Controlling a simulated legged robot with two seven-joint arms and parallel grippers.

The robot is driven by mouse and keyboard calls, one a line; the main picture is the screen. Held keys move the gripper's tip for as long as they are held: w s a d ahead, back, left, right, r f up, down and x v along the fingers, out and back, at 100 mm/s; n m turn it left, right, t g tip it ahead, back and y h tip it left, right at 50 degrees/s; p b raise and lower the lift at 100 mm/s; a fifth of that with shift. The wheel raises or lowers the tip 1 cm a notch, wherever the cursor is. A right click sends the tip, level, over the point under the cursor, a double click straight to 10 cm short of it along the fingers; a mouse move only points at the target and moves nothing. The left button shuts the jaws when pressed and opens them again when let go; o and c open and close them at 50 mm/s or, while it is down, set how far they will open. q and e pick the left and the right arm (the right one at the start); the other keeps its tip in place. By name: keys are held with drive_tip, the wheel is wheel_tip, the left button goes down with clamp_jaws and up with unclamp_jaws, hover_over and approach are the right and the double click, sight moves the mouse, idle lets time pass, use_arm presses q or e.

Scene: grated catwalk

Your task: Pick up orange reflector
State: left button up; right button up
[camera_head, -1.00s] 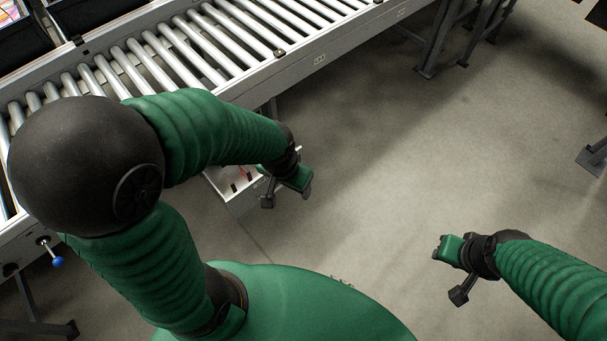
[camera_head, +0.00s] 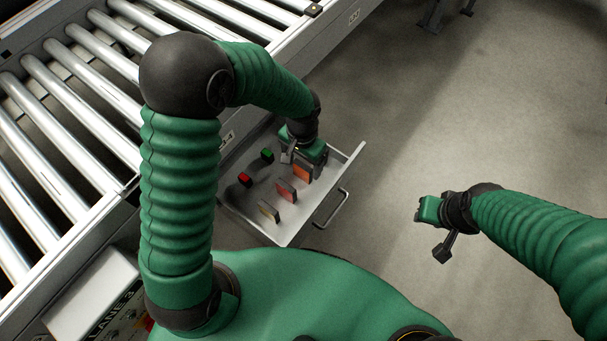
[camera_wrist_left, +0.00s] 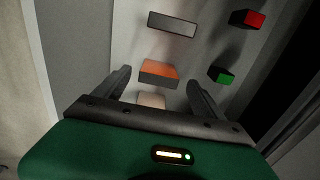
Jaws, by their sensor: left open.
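A pale block (camera_wrist_left: 151,100) shows nearer, between the fingers, partly hidden by the gripper body. I cannot see either finger touching the reflector. My right gripper (camera_head: 428,228) is over bare floor; its finger opening is unclear.
A reddish plate (camera_head: 286,191) and a yellowish plate (camera_head: 269,211) stand in the same drawer, with red (camera_head: 245,179) and green (camera_head: 267,155) blocks beside them. The drawer handle (camera_head: 333,210) sticks out to the right. A roller conveyor (camera_head: 75,110) fills the left; floor right is clear.

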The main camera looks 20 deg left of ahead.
sight(303, 173)
use_arm(q)
drive_tip(key=shift+a+f+b, duration=0.2)
drive_tip(key=shift+f+b, duration=0.1)
drive_tip(key=shift+f, duration=0.65)
wheel_tip(303, 173, down, 4)
drive_tip(key=b, duration=0.3)
drive_tip(key=shift+s+d+f, duration=0.1)
drive_tip(key=shift+s+f, duration=0.05)
drive_tip(key=shift+f, duration=0.2)
drive_tip(key=shift+d, duration=0.15)
drive_tip(key=c, duration=1.5)
